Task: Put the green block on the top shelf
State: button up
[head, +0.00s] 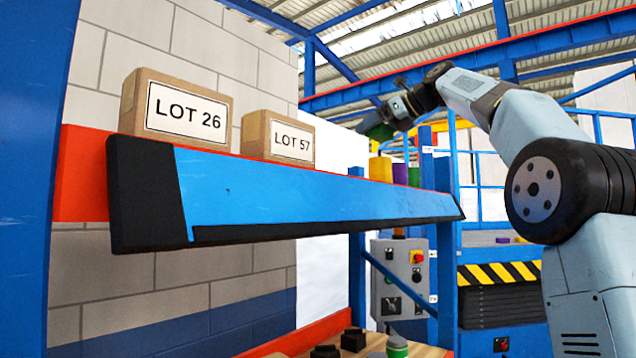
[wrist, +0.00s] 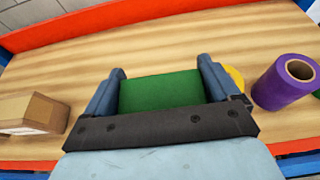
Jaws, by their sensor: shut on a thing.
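The green block (wrist: 160,91) sits between the two fingers of my gripper (wrist: 161,68), which is shut on it. In the head view the green block (head: 380,132) shows as a dark green patch under my gripper (head: 387,117), raised above the shelf-top items. The top shelf has a blue front beam (head: 280,200) with a black lower edge. Its wooden board (wrist: 170,40) lies below the block in the wrist view. The block's underside and its exact height over the board are hidden.
Cardboard boxes marked LOT 26 (head: 183,108) and LOT 57 (head: 278,138) stand on the shelf at left. A yellow cylinder (head: 381,169), a purple spool (head: 400,173) and a green item (head: 414,176) stand towards its right end. Bare board shows between box and spool.

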jog(key=s+a+f, duration=0.1)
jog(key=a+f, duration=0.1)
jog(key=a, duration=0.1)
jog(key=s+a+f, duration=0.1)
jog(key=a+f, duration=0.2)
jog(key=a, duration=0.1)
jog(key=s+a+f, duration=0.2)
jog(key=a+f, duration=0.1)
jog(key=a, duration=0.1)
jog(key=shift+s+a+f, duration=0.2)
jog(key=shift+a+f, duration=0.3)
jog(key=shift+f, duration=1.75)
jog(key=o, duration=0.8)
jog(key=v, duration=1.2)
jog(key=shift+r, duration=0.1)
